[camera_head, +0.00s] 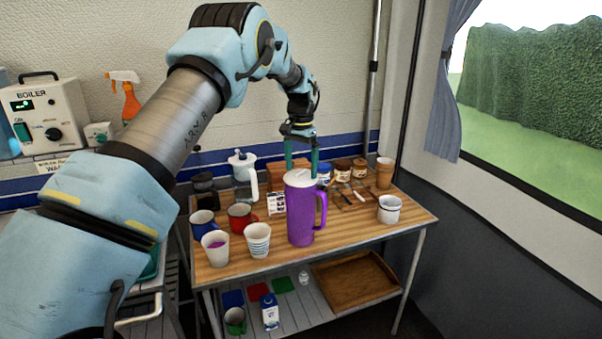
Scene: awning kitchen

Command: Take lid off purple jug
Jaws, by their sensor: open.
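The purple jug (301,218) stands upright on the wooden table (350,228), with its handle on the right side. A white lid (299,178) sits on its top. My gripper (302,160) points down above the jug, its two teal fingers apart with nothing seen between them. The fingertips appear just over or slightly behind the lid; I cannot tell whether they touch it.
Left of the jug stand paper cups (257,240), a red mug (241,217), a blue mug (203,223) and a clear white-handled pitcher (244,177). Behind and right are jars (342,169), brown cups (384,172) and a white enamel mug (389,209). The table's front right is clear.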

